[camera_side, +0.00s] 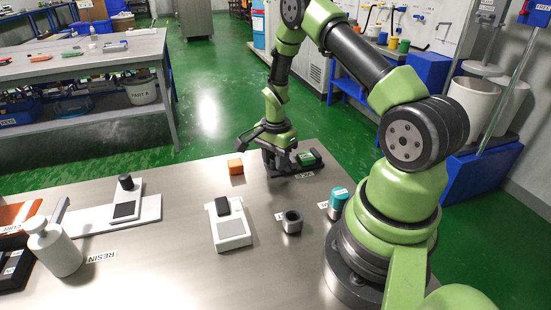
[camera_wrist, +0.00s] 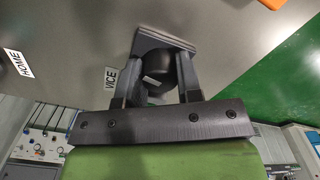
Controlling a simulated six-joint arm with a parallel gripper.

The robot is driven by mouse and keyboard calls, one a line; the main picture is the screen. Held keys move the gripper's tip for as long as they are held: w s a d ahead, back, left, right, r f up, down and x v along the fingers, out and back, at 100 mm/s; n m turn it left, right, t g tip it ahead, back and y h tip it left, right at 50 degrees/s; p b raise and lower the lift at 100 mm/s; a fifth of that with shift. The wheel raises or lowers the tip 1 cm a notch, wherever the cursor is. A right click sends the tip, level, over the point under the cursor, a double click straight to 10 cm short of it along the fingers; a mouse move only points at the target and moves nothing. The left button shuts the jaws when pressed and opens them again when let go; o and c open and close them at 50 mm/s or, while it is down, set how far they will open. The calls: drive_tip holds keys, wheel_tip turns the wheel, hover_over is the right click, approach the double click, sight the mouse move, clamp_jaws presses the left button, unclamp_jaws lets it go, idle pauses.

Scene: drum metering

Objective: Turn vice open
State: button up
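The vice (camera_side: 291,170) is a dark flat block near the far right of the bench, with a green part (camera_side: 307,158) on its right end. My gripper (camera_side: 270,166) points down at the vice's left end and hides part of it. In the wrist view my gripper (camera_wrist: 160,82) has one finger on each side of a dark round knob (camera_wrist: 157,68), close to it. The vice's dark base (camera_wrist: 160,39) shows beyond the knob. I cannot tell whether the fingers press on the knob. A "VICE" label (camera_wrist: 111,78) lies beside it.
An orange block (camera_side: 236,166) sits left of my gripper. A white device (camera_side: 230,228), a dark ring-shaped cup (camera_side: 292,222) and a teal-capped container (camera_side: 338,198) stand nearer. A white bottle (camera_side: 56,250) and a scale-like device (camera_side: 124,206) are at left. Bench between is clear.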

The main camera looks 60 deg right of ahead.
drive_tip(key=shift+n, duration=1.3)
drive_tip(key=shift+c, duration=0.2)
drive_tip(key=o, duration=0.7)
drive_tip(key=shift+c, duration=0.2)
